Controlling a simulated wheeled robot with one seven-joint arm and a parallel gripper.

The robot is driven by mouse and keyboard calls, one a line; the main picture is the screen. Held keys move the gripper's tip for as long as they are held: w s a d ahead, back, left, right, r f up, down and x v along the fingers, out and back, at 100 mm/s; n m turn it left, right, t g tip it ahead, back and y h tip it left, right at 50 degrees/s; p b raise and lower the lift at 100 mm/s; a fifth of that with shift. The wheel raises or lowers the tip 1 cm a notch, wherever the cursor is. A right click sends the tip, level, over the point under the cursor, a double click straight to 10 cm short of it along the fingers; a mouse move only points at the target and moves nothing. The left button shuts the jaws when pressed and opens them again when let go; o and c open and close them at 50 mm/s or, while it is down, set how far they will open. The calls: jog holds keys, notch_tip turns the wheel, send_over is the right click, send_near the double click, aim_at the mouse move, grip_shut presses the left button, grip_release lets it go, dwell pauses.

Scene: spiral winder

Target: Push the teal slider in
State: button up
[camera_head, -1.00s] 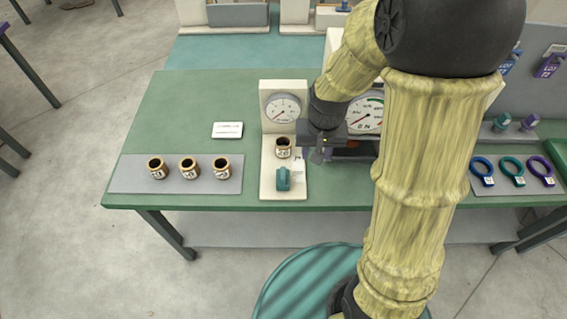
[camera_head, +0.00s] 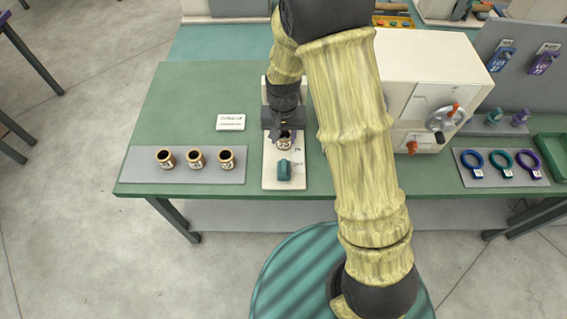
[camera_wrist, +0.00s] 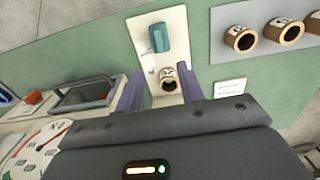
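The teal slider (camera_head: 284,169) is a small block at the near end of a white panel (camera_head: 270,182). It also shows in the wrist view (camera_wrist: 160,38) near the top. A brown, white-labelled cup (camera_head: 284,142) stands on the same panel, just behind the slider. My gripper (camera_head: 285,133) is over the panel at the cup, farther back than the slider and apart from it. In the wrist view its two purple-grey fingers (camera_wrist: 160,84) are spread, with the cup (camera_wrist: 169,80) showing between them and nothing visibly held.
Several similar cups (camera_head: 195,158) stand in a row on a grey mat to the left. A white box with a crank (camera_head: 425,85) is to the right, behind my arm. Colored rings (camera_head: 500,164) lie farther right. Green tabletop (camera_head: 175,100) is clear at the back left.

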aim_at(284, 165)
notch_tip(284, 165, down, 16)
jog(key=p, duration=0.4)
jog(key=shift+d+r, duration=0.1)
jog(key=shift+r, duration=0.1)
jog(key=shift+c, duration=0.2)
grip_shut()
